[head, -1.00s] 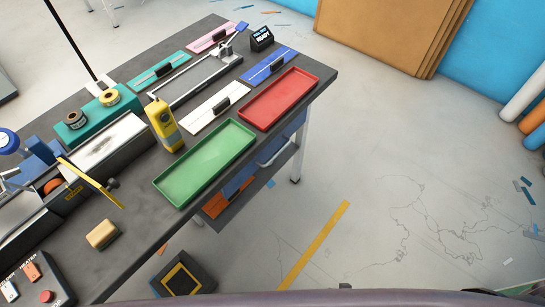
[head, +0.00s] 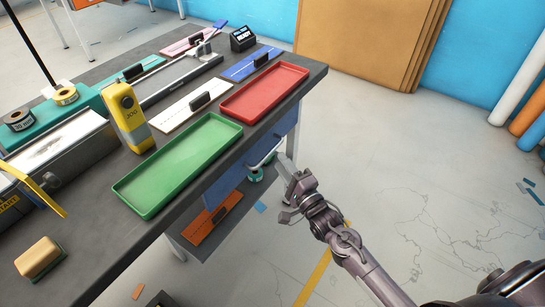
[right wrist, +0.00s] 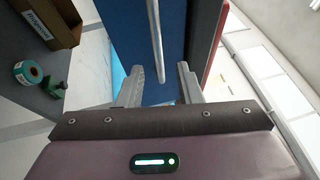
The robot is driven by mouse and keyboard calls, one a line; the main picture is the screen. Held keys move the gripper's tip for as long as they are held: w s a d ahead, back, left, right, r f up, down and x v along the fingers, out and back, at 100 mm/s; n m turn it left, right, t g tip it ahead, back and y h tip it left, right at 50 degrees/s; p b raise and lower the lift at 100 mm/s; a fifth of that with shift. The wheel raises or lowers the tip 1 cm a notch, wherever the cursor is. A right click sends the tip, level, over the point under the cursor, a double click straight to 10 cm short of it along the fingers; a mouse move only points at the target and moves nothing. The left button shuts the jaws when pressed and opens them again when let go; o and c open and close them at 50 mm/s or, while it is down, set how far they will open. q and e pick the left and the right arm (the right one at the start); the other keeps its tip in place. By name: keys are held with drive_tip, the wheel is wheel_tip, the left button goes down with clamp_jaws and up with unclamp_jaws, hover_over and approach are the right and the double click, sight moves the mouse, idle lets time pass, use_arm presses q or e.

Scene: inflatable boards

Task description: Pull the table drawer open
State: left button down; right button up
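The table drawer has a blue front (head: 228,186) under the tabletop, below the green and red trays, and looks shut. Its pale bar handle (head: 266,157) runs along the front. In the right wrist view the blue front (right wrist: 178,50) fills the upper middle, with the handle (right wrist: 155,42) standing out from it. My right gripper (head: 287,175) is in front of the drawer, close to the handle. In the right wrist view its two fingers (right wrist: 161,80) are apart, with the handle's near end lined up between them and nothing clamped. My left gripper is out of view.
On the dark tabletop are a green tray (head: 180,165), a red tray (head: 265,92) and a yellow device (head: 128,116). A lower shelf holds an orange piece (head: 211,221) and a teal roll (right wrist: 29,73). The floor right of the table is open.

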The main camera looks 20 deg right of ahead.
drive_tip(key=shift+x, duration=2.3)
drive_tip(key=shift+f, duration=0.1)
drive_tip(key=shift+c, duration=0.3)
clamp_jaws()
